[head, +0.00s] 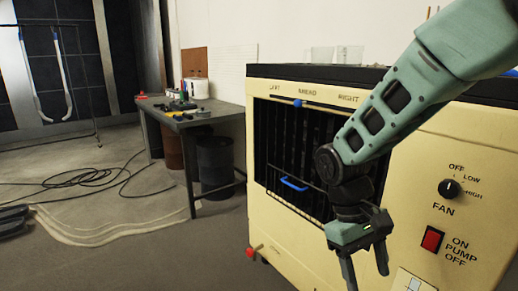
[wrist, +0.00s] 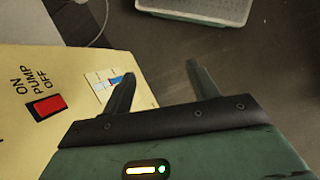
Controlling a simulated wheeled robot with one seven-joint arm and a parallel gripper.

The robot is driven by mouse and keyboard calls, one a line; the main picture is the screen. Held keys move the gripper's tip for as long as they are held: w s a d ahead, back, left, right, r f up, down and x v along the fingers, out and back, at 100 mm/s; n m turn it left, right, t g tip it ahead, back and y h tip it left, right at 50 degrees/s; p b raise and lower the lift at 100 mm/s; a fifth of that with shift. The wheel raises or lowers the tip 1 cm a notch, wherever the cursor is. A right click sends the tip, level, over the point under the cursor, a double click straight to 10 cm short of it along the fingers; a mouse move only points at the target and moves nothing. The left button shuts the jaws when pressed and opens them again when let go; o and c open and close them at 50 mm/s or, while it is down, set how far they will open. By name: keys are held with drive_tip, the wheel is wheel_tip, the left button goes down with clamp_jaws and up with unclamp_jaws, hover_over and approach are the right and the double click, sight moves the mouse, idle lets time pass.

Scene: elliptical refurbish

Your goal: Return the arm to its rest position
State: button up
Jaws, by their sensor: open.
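My gripper (head: 365,268) is in front of the lower part of a cream cooler cabinet (head: 405,218), pointing down. Its two fingers are apart with nothing between them; they also show spread in the wrist view (wrist: 160,85). My green arm comes in from the upper right and covers part of the cabinet's dark grille. The red pump switch (head: 432,240) is to the right of my gripper, and it also shows at the left in the wrist view (wrist: 47,105). The fan knob (head: 449,189) is above that switch, pointing up towards OFF.
A workbench (head: 188,117) with tools stands at the left, with a dark barrel (head: 215,163) by it. Black cables (head: 85,178) lie on the floor. Glass containers (head: 335,55) stand on the cabinet. A pale tray (wrist: 200,10) lies on the floor. Open floor is left of the cabinet.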

drive_tip(key=s+a+r+n+t+y, duration=0.2)
drive_tip(key=s+a, duration=0.1)
drive_tip(key=s, duration=0.5)
drive_tip(key=s+a+r+n+t+y, duration=0.1)
drive_tip(key=s+a+t, duration=0.1)
drive_tip(key=s, duration=0.6)
wheel_tip(320, 180, up, 27)
drive_tip(key=p, duration=2.7)
drive_tip(key=shift+w+a, duration=0.15)
drive_tip(key=shift+w, duration=0.2)
drive_tip(key=shift+r, duration=0.1)
